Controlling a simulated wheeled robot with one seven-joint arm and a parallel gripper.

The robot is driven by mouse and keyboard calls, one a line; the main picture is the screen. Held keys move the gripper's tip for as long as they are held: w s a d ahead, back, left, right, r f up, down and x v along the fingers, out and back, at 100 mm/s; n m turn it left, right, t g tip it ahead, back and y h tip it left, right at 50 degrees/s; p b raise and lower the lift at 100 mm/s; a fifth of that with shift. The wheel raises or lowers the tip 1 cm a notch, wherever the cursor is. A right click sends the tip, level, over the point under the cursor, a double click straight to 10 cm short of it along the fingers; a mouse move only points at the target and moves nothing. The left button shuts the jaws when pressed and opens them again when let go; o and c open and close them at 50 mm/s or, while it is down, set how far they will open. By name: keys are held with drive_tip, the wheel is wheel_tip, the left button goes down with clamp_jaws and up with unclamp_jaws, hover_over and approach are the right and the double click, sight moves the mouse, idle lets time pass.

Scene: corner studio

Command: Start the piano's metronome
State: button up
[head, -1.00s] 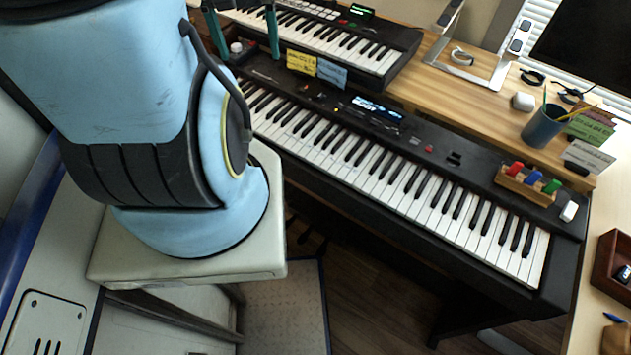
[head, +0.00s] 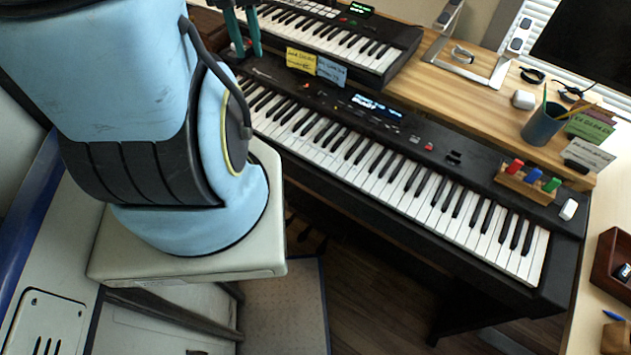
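The black digital piano (head: 480,165) runs diagonally across the view, with its lit blue-white display (head: 377,107) on the top panel. A small orange-lit button (head: 306,87) sits left of the display and a red button (head: 428,147) right of it. I cannot read which control is the metronome's.
A second keyboard (head: 340,38) stands behind the piano. Yellow (head: 301,59) and blue (head: 331,71) notes stand between them. A holder with coloured pieces (head: 528,185) and a white block (head: 569,210) sit on the piano's right end. A pencil cup (head: 542,126) stands behind.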

clamp_jaws()
idle(0.8)
